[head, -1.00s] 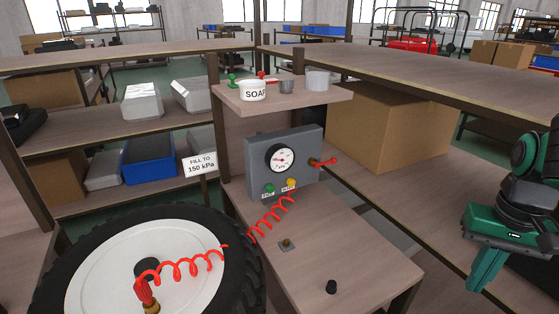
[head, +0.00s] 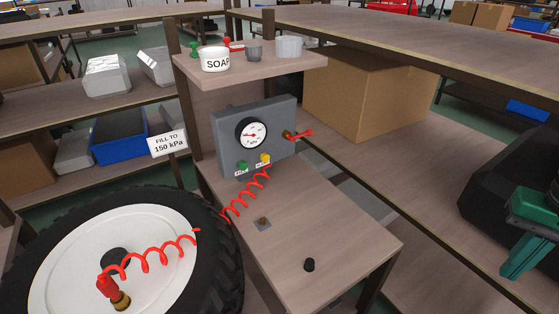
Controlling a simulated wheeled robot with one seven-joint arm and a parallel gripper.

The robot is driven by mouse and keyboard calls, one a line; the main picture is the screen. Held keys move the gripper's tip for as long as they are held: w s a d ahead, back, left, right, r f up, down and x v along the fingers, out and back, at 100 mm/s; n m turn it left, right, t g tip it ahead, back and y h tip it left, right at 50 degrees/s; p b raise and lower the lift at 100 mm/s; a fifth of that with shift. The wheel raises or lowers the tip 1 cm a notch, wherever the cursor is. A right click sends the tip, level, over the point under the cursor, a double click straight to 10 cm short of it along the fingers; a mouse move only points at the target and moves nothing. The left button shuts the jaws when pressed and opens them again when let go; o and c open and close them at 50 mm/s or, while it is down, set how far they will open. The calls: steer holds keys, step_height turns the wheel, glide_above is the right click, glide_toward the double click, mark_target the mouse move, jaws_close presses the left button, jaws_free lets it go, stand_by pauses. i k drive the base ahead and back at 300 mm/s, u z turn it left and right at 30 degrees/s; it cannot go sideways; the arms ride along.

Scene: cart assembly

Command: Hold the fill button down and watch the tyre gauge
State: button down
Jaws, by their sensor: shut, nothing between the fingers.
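The grey inflator box (head: 222,139) stands on the small wooden bench. Its round white gauge (head: 252,132) has a red needle, but the reading is too small to tell. Below the gauge are a green button (head: 242,166) and a yellow button (head: 265,158); their labels are not legible. A red coiled hose (head: 160,256) runs from the box to the red chuck (head: 106,286) at the brass valve of the black tyre (head: 219,262). My green gripper (head: 508,275) is at the right edge, partly cut off, shut and empty, well apart from the buttons.
A sign reading FILL TO 150 kPa (head: 168,143) stands left of the box. A red-handled valve (head: 300,134) sticks out on its right. A shelf above holds a SOAP tub (head: 215,60) and cups. A black cap (head: 309,265) is on the otherwise mostly clear bench top (head: 330,238).

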mark_target(242, 165)
steer(key=z, duration=0.4)
steer(key=k, duration=1.3)
steer(key=u, duration=0.85)
steer(key=i, duration=1)
steer(key=z, duration=0.05)
